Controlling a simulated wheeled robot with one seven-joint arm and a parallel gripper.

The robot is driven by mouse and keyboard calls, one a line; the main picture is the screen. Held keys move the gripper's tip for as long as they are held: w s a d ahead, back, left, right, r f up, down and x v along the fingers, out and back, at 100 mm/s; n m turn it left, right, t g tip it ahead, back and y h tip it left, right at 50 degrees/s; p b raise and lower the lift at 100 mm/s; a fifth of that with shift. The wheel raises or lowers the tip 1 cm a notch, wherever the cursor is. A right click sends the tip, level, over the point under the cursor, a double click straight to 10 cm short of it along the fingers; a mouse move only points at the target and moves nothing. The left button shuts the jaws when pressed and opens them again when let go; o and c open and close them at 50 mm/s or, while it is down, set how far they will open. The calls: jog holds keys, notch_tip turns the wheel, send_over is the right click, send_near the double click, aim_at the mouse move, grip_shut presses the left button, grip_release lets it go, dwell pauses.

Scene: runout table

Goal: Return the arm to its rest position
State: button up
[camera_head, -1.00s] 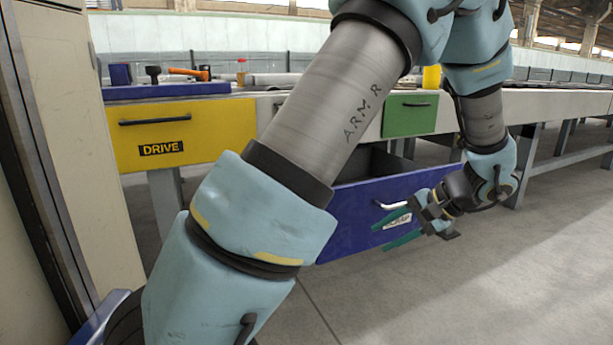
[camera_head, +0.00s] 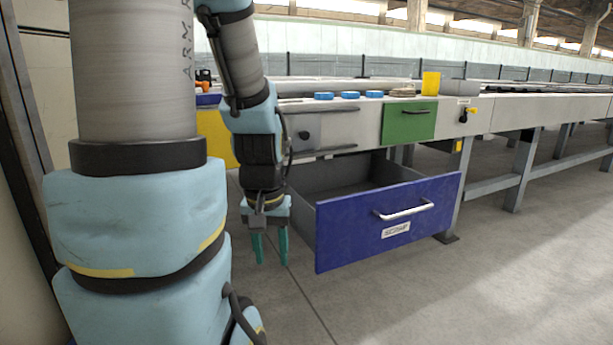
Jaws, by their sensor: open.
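My gripper (camera_head: 270,248) hangs with its two green fingers pointing down, apart and with nothing between them. It is left of the open blue drawer (camera_head: 350,222) and clear of its handle (camera_head: 404,210). My arm's large lower links fill the left of the view, and the forearm comes down from the top to the gripper. The blue drawer, labelled with a white tag, is pulled out from under the table, and the part of its inside that shows looks empty.
The long runout table (camera_head: 540,107) runs to the right. A green drawer (camera_head: 409,122) in it looks shut. My arm partly hides a yellow drawer (camera_head: 216,138). The floor in front is clear.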

notch_tip(320, 180, up, 37)
jog(key=p, duration=3.5)
jog(key=shift+f, duration=0.15)
